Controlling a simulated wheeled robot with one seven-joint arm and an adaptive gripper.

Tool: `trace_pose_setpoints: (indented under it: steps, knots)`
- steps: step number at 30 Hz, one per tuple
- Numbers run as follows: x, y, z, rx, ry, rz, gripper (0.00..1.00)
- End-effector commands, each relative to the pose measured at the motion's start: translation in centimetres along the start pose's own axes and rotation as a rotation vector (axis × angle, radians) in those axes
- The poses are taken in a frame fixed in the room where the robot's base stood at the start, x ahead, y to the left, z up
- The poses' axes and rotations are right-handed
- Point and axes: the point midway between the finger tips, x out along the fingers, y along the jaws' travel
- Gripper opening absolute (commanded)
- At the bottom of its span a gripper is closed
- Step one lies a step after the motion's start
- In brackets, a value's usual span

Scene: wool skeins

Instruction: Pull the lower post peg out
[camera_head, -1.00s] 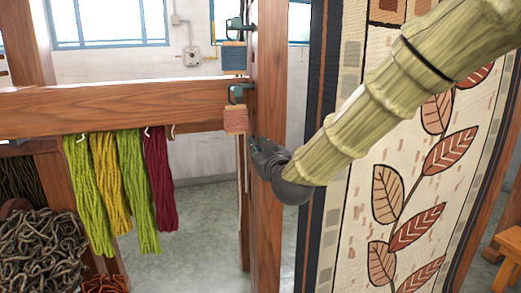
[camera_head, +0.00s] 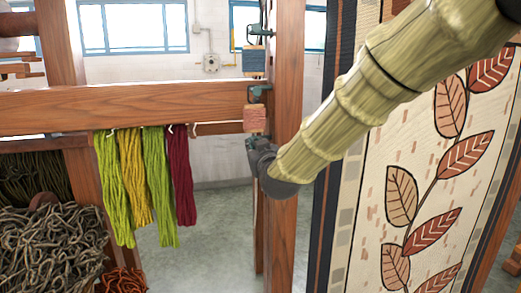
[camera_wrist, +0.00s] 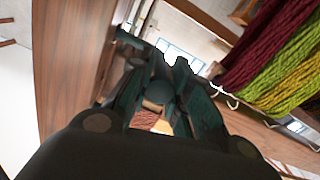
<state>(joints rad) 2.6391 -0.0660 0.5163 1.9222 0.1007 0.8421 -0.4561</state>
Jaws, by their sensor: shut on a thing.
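Whether the peg is still seated in the post cannot be told.
A wooden beam (camera_head: 120,108) meets the post from the left. Green, yellow and dark red skeins (camera_head: 150,180) hang from its hooks. A leaf-patterned woven hanging (camera_head: 400,190) stands close on the right. Grey-brown yarn (camera_head: 50,250) is heaped at lower left.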

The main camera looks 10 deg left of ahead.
Motion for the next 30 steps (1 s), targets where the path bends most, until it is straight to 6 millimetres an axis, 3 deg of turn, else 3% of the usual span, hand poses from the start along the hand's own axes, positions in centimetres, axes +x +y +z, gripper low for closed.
trace_pose_setpoints:
  steps: [2, 3, 5, 17, 23, 30]
  knots:
    - [0.0, -0.3, -0.1, -0.001, 0.001, -0.004, 0.00]
    - [0.0, -0.3, -0.1, -0.001, 0.001, -0.004, 0.27]
    - [-0.1, -0.2, -0.1, -0.001, 0.001, -0.004, 0.35]
    - [-0.6, 0.1, 0.1, -0.001, -0.001, 0.000, 0.35]
    - [-3.2, 0.0, 0.0, -0.002, -0.001, -0.001, 0.35]
    - [-7.7, 0.0, -0.1, -0.001, 0.000, -0.001, 0.35]
